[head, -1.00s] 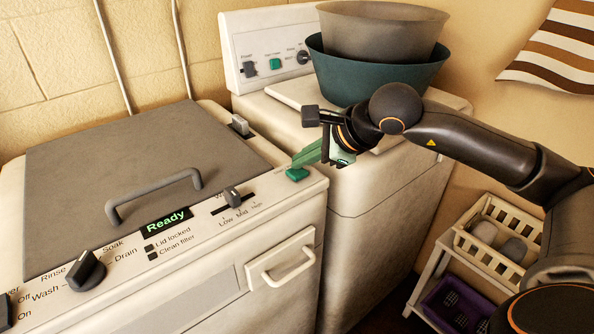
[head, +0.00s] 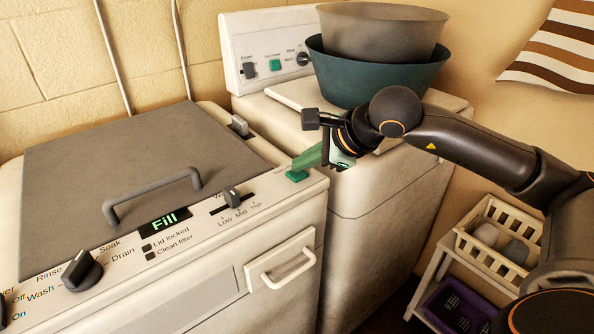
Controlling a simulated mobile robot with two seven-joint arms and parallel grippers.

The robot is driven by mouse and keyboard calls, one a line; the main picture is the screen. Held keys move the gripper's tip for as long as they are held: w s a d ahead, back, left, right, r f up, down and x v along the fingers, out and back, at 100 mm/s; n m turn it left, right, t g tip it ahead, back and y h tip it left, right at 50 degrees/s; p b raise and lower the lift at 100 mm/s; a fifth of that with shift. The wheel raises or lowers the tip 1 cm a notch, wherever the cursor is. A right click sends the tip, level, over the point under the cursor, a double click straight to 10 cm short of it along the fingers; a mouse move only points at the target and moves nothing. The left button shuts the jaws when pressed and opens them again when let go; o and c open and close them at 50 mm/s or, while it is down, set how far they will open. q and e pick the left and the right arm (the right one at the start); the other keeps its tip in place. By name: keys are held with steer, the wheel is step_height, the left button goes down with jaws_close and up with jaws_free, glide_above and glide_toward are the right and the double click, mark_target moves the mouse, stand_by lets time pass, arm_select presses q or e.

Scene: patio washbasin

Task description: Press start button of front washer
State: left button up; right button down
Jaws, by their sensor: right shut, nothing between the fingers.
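The front washer (head: 180,270) stands at the left with its grey lid closed. Its display (head: 165,219) reads "Fill" in green. The green start button (head: 297,176) sits at the right end of its panel. My right gripper (head: 300,165) has green fingers, shut and empty, with the tips right at the button, apparently touching it. The fingertips hide part of the button's back edge. My left gripper is not in view.
A second washer (head: 340,200) stands behind, with a teal basin (head: 375,78) and a grey-brown basin (head: 380,30) stacked on top. A shelf with a cream basket (head: 500,240) is at the right.

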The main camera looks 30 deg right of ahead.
mark_target(303, 175)
steer(key=shift+r, duration=0.1)
stand_by(0.5)
steer(key=shift+r+p, duration=0.55)
steer(key=shift+r, duration=0.2)
steer(key=shift+r, duration=0.1)
step_height(303, 175, up, 5)
steer(key=p, duration=0.3)
steer(key=shift+p, duration=0.4)
